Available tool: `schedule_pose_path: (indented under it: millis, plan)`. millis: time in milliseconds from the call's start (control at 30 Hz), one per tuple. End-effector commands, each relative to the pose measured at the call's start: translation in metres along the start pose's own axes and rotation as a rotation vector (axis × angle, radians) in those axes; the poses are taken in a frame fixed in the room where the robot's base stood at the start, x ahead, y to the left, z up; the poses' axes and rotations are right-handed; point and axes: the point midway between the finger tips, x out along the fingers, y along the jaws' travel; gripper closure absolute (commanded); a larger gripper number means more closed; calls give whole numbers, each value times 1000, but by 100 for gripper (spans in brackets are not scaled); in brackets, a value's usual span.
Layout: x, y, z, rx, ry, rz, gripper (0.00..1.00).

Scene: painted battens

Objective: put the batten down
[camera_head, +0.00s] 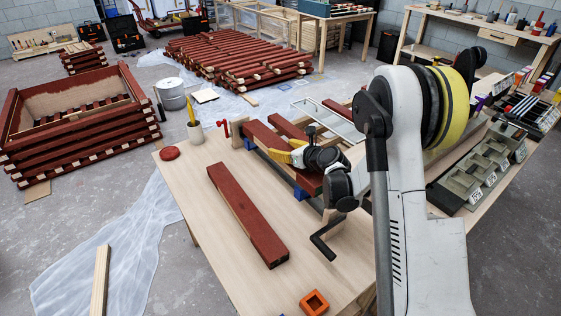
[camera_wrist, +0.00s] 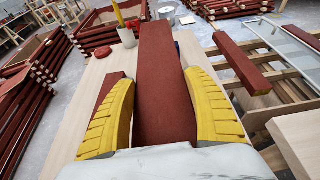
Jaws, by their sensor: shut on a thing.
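My gripper (camera_head: 296,158) has its yellow fingers on both sides of a dark red batten (camera_wrist: 165,85), shut on it. In the head view this batten (camera_head: 268,145) runs from its far end at the back left to under my gripper, over the right part of the wooden table (camera_head: 190,180). I cannot tell if it touches what lies below it. A second red batten (camera_head: 245,212) lies flat on the bare table to the left; its edge shows in the wrist view (camera_wrist: 106,92). A third red batten (camera_wrist: 242,62) lies to the right of the held one.
A cup with a yellow pencil (camera_head: 195,132), a red disc (camera_head: 169,153) and a red clamp (camera_head: 224,128) are at the table's back. An orange square piece (camera_head: 314,302) is near the front. A black crank handle (camera_head: 326,238) is at the right.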

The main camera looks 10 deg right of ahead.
Motion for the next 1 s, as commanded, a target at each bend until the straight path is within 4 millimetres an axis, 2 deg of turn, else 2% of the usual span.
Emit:
schedule_pose_path:
  millis: [33,100,200,333,567,933,967,1000]
  plan:
    - [11,-2,-4,0,-1,0,80]
    - [20,-5,-4,0,-1,0,80]
    - [28,-7,-5,0,-1,0,80]
    - [32,-8,-10,1,-1,-1,80]
    - [44,-8,-41,1,-1,-1,80]
    - [45,-8,-44,1,-1,-1,80]
    - [46,-8,-45,0,0,0,36]
    - [45,-8,-44,0,0,0,24]
